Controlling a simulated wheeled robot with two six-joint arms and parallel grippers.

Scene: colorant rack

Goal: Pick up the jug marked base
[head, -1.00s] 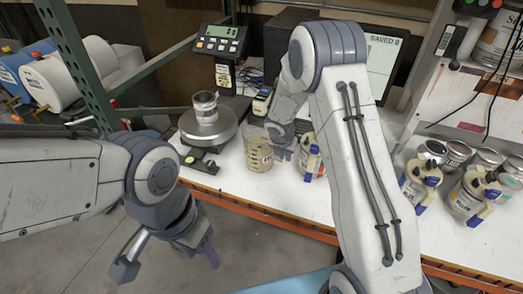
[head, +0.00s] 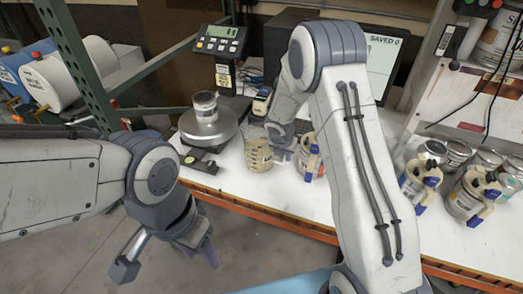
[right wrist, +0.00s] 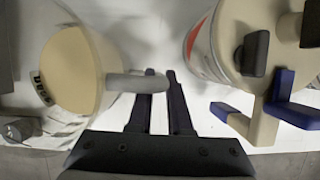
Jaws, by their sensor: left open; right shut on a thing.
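The jug marked base (head: 258,155) stands on the white bench, to the right of the scale. It is a clear jug with a beige content. In the right wrist view the jug (right wrist: 75,75) is at the left, with dark lettering on its side and a grey handle (right wrist: 140,82) reaching between my fingers. My right gripper (right wrist: 162,90) is shut on that handle; in the head view the gripper (head: 282,145) is beside the jug, partly hidden by my arm. My left gripper (head: 165,250) is open and empty, low in front of the bench.
A beige and blue-handled container (head: 309,158) stands close to the right of my right gripper, also large in the right wrist view (right wrist: 232,45). Several more containers stand at the right. The front of the bench is clear.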

